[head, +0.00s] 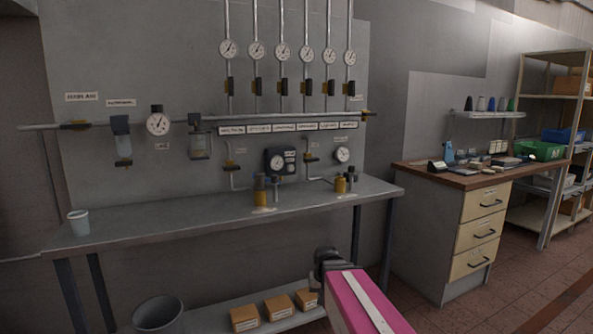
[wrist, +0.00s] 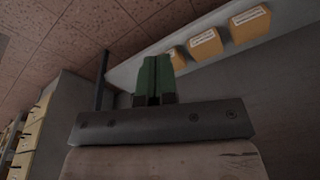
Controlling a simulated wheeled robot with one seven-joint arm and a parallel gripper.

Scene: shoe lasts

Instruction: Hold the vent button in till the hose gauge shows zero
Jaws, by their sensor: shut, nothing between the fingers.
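My gripper (wrist: 155,68) shows in the wrist view as two green fingers pressed together, with nothing between them. In the head view my pink arm hangs low in front of the bench, and the fingertips are hidden. A dark box with a round gauge (head: 277,162) is on the wall panel behind the bench. A smaller white gauge (head: 342,155) is to its right. A larger gauge (head: 158,123) hangs on the pipe at left. The needle readings are too small to tell. I cannot make out which gauge is the hose gauge, nor a vent button. My gripper is well below and apart from all the gauges.
The grey bench (head: 150,230) has a pale cup (head: 78,222) at left and two brass fittings (head: 260,188) near its middle. Cardboard boxes (head: 279,307) line the shelf below. A wooden-topped drawer cabinet (head: 470,220) stands right. Much of the bench top is clear.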

